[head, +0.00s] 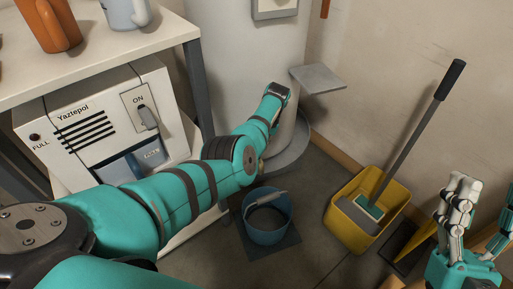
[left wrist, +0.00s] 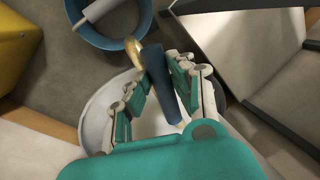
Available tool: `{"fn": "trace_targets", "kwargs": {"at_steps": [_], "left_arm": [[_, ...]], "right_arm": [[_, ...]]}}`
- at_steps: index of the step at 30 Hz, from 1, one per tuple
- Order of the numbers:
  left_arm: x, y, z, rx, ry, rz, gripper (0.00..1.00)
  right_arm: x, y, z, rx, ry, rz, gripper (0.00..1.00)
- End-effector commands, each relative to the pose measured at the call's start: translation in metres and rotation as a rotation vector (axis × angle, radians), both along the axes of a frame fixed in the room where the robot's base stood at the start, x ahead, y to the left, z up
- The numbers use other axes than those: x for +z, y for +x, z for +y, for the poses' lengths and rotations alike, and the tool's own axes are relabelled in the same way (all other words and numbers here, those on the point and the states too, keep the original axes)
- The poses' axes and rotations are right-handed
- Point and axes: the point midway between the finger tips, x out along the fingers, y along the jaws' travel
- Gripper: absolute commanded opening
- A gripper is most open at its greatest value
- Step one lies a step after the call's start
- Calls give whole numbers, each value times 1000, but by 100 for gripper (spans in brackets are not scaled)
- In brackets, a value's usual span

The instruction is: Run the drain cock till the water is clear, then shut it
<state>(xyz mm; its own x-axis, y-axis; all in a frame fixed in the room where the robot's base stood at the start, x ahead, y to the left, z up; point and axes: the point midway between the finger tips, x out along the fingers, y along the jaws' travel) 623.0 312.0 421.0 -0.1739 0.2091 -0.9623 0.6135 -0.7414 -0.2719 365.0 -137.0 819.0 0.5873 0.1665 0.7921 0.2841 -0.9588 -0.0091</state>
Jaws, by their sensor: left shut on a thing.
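The drain cock shows in the left wrist view as a curved brass spout (left wrist: 132,50) beside a dark blue lever (left wrist: 163,87). My left gripper (left wrist: 160,80) is shut on the blue lever, with fingers on both sides. In the head view my own arm hides this gripper; only a bit of brass (head: 261,167) shows past it. A blue bucket (head: 283,222) stands on the floor below, its pale handle grip across the opening; it also shows in the left wrist view (left wrist: 139,40). No water stream is visible. My right gripper (head: 463,190) is raised at the right, apart from everything; its opening is unclear.
The pale tank (head: 235,45) stands behind my left arm, on a round grey base (head: 296,150). A white Yaztepol unit (head: 90,120) sits on the left under a shelf (head: 90,72) with mugs.

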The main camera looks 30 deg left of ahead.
Motion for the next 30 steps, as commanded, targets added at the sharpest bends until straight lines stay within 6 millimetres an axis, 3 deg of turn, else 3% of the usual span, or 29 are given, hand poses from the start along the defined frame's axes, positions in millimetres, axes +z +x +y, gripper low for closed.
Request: {"fn": "trace_targets", "kwargs": {"at_steps": [4,5,9,20,30], "left_arm": [[0,0,0,-1,0,0,0],[0,0,0,-1,0,0,25],[0,0,0,-1,0,0,44],[5,2,-1,-2,1,-3,45],[67,13,-14,-2,1,-4,45]], "right_arm": [[0,0,0,0,0,1,52],[0,0,0,0,0,1,52],[0,0,0,0,-1,2,52],[0,1,0,-1,0,2,52],[0,0,0,-1,-1,2,52]]}}
